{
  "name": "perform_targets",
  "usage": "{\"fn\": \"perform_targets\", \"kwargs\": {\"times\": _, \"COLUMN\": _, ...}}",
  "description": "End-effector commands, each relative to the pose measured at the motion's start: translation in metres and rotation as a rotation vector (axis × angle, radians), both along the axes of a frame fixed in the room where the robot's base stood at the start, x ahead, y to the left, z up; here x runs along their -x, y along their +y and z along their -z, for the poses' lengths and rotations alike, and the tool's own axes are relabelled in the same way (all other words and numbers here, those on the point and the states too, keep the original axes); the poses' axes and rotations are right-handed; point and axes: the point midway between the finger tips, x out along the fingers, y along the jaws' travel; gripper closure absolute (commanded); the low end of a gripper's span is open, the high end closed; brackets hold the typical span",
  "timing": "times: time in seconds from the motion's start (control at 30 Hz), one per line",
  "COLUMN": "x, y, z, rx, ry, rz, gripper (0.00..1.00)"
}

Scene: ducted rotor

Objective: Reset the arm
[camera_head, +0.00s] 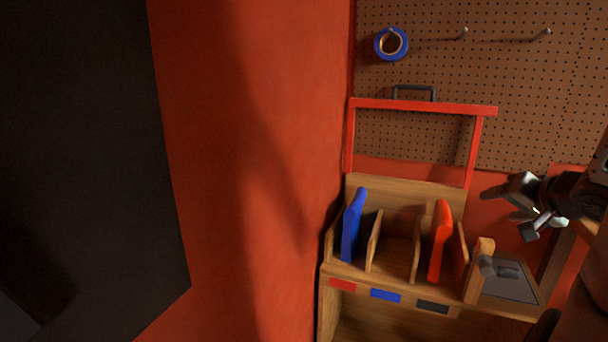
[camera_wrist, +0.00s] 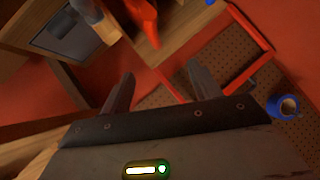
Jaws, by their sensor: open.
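My gripper (camera_head: 510,206) is at the right of the head view, to the right of the wooden rack and in front of the red wall. Its two fingers stand apart with nothing between them. In the wrist view my gripper's fingers (camera_wrist: 162,90) are also spread and empty, with the red wall beyond them. My arm comes in from the right edge of the head view.
A wooden rack (camera_head: 390,274) with dividers holds a blue piece (camera_head: 352,226) and a red piece (camera_head: 439,240). A red frame (camera_head: 420,106) stands behind it. Blue tape (camera_head: 391,43) hangs on the pegboard (camera_head: 530,100). A metal-topped box (camera_head: 508,283) is below my gripper.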

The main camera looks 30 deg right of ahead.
Motion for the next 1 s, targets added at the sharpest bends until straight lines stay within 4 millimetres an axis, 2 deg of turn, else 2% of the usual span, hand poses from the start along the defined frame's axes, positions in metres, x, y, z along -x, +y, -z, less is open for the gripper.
{"fn": "perform_targets", "kwargs": {"times": 0.27, "x": -0.044, "y": 0.03, "z": 0.016, "rx": 0.079, "ry": 0.083, "rz": -0.093, "gripper": 0.38}}
{"fn": "perform_targets", "kwargs": {"times": 0.37, "x": -0.064, "y": 0.051, "z": 0.026, "rx": 0.117, "ry": 0.128, "rz": -0.147, "gripper": 0.38}}
{"fn": "perform_targets", "kwargs": {"times": 0.47, "x": -0.087, "y": 0.083, "z": 0.038, "rx": 0.162, "ry": 0.192, "rz": -0.224, "gripper": 0.38}}
{"fn": "perform_targets", "kwargs": {"times": 0.6, "x": -0.112, "y": 0.139, "z": 0.059, "rx": 0.224, "ry": 0.295, "rz": -0.352, "gripper": 0.38}}
{"fn": "perform_targets", "kwargs": {"times": 0.73, "x": -0.121, "y": 0.198, "z": 0.078, "rx": 0.272, "ry": 0.394, "rz": -0.489, "gripper": 0.38}}
{"fn": "perform_targets", "kwargs": {"times": 0.87, "x": -0.117, "y": 0.261, "z": 0.098, "rx": 0.313, "ry": 0.497, "rz": -0.646, "gripper": 0.38}}
{"fn": "perform_targets", "kwargs": {"times": 1.0, "x": -0.095, "y": 0.329, "z": 0.119, "rx": 0.353, "ry": 0.61, "rz": -0.839, "gripper": 0.38}}
